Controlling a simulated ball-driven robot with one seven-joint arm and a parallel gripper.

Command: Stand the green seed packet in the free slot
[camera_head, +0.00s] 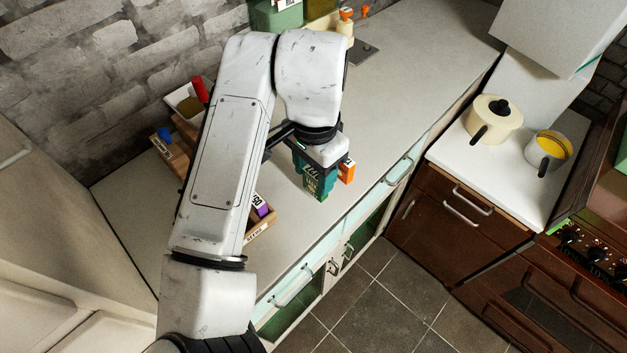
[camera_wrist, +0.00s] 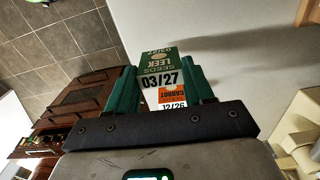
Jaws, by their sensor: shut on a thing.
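My gripper (camera_head: 316,172) is over the pale counter, shut on the green seed packet (camera_head: 320,188). In the wrist view the green packet (camera_wrist: 158,60) is between the fingers of my gripper (camera_wrist: 161,82), with LEEK and 03/27 on it. An orange seed packet (camera_head: 347,171) stands just right of it in the head view. In the wrist view the orange packet (camera_wrist: 173,98) shows CARROT and 12/26. A wooden holder (camera_head: 262,226) with a purple packet (camera_head: 261,208) is on the counter to the left, partly hidden by my arm. I cannot make out the free slot.
A wooden rack (camera_head: 172,152) with a white dish (camera_head: 184,99) stands at the back left. Green containers (camera_head: 277,15) and an orange-topped bottle (camera_head: 346,22) stand at the back. A cream pot (camera_head: 493,119) and a yellow-filled pan (camera_head: 548,152) are at the right. The counter's right stretch is clear.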

